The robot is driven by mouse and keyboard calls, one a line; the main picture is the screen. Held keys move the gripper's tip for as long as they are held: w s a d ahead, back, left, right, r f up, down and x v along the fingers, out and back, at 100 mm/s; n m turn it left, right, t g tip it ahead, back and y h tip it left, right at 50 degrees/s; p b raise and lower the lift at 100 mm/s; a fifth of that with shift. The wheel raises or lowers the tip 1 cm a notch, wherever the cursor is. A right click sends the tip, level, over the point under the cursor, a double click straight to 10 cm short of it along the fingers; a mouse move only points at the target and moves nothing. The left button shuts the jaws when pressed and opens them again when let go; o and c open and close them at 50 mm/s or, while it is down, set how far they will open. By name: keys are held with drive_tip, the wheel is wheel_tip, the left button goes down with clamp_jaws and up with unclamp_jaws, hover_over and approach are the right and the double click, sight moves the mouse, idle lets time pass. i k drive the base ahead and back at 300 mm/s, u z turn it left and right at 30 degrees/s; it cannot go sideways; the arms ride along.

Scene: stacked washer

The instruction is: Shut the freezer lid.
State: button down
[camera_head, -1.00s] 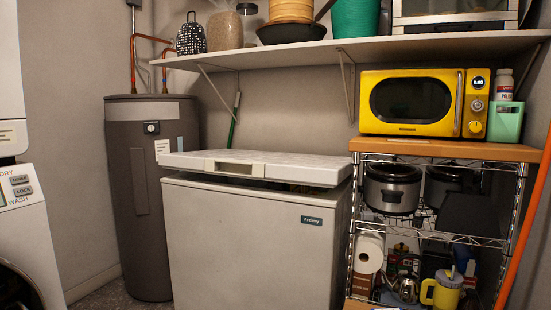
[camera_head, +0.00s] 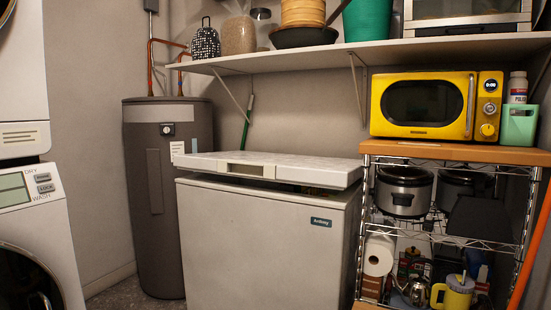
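The white chest freezer (camera_head: 262,243) stands in the middle of the view against the back wall. Its flat white lid (camera_head: 310,168) is slightly raised, with a dark gap between lid and body, clearest at the right front. A handle recess (camera_head: 245,170) shows in the middle of the lid's front edge. The inside of the freezer is hidden apart from a dark sliver under the lid. My gripper and arm are not in view.
A wall shelf (camera_head: 300,55) with jars and a pan hangs above the freezer. A wire rack with a yellow microwave (camera_head: 437,104) stands close on the right. A grey water tank (camera_head: 160,220) and the stacked washer (camera_head: 40,240) stand on the left.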

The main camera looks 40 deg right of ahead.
sight(318, 171)
drive_tip(key=u, duration=0.9)
drive_tip(key=i, duration=1)
drive_tip(key=z, duration=0.75)
